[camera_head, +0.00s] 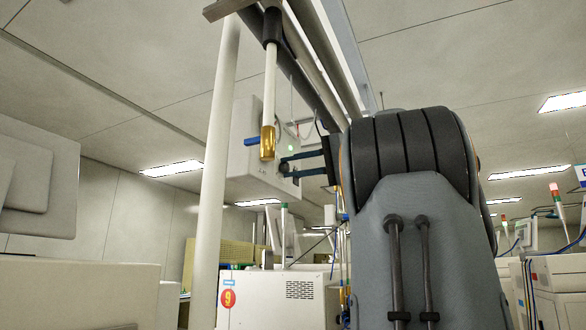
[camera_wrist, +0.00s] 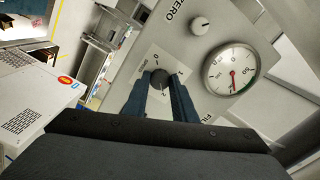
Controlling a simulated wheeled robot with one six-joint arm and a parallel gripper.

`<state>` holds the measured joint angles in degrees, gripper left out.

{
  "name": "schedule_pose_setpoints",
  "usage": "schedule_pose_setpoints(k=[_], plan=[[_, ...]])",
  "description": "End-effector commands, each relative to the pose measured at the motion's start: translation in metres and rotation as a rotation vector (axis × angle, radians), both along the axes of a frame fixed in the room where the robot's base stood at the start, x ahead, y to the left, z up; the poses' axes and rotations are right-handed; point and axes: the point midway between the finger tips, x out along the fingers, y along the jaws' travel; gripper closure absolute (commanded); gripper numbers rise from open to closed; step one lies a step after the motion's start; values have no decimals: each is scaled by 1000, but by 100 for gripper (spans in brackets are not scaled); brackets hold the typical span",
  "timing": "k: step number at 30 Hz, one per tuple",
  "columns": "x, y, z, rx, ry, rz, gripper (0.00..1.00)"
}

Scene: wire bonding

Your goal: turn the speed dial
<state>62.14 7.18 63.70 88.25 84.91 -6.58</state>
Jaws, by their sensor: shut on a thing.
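The speed dial (camera_wrist: 160,77) is a small dark round knob on a white plate on the face of a grey control box (camera_wrist: 130,57), with a few marks around it. My gripper (camera_wrist: 161,83) has its two dark blue fingers shut on the dial, one on each side. In the head view my gripper (camera_head: 288,167) reaches left to the pale box (camera_head: 241,160), its fingers at the box's right-hand face. The dial is small and dark there, and its pointer is hard to read in both views.
A ZERO knob (camera_wrist: 201,23) and a round white gauge (camera_wrist: 231,70) with a red needle sit beside the dial. In the head view a gold-tipped rod (camera_head: 268,140) hangs in front of the box, and a pale post (camera_head: 217,150) stands at left. A white machine (camera_head: 262,298) stands below.

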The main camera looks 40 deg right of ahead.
Motion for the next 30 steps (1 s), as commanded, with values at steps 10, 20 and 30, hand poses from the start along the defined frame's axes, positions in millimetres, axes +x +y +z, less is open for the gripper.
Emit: schedule_pose_setpoints(k=[10, 20, 30], plan=[[0, 0, -1, 1, 3, 1, 57], [-2, -1, 0, 1, 1, 0, 57], [-46, -20, -1, 0, 2, -4, 57]])
